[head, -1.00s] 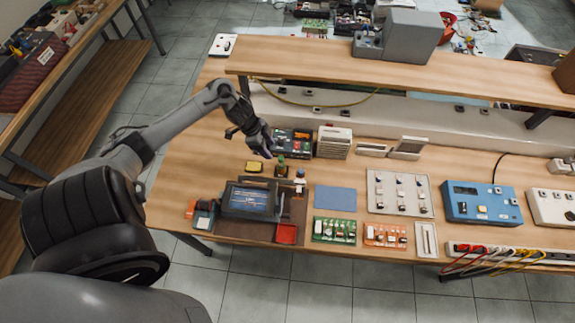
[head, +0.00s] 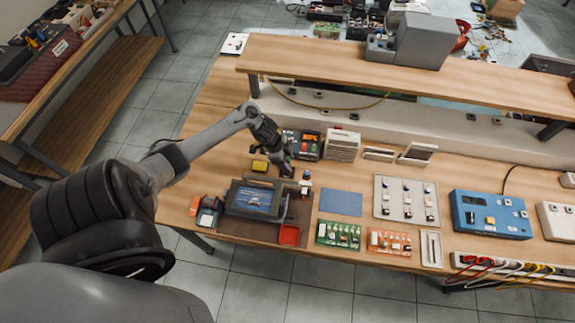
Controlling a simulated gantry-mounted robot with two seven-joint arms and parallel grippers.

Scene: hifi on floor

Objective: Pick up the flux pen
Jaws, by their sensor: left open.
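My left gripper (head: 286,173) points down over the bench, behind the dark device with a lit screen (head: 254,199). It is open, among small upright items. A small item with a dark cap (head: 306,176) stands just right of it. The gripper covers the spot where a small green item stood, so I cannot tell whether it touches anything. No item is clearly readable as the flux pen at this size. A slim light object lies in the narrow white tray (head: 431,236) at the front. My right gripper is out of view.
A yellow item (head: 260,166) sits left of the gripper, and dark boxes (head: 303,143) stand behind it. A raised shelf (head: 400,76) spans the back. A blue mat (head: 340,203), circuit boards (head: 338,234) and a blue instrument (head: 491,215) lie to the right.

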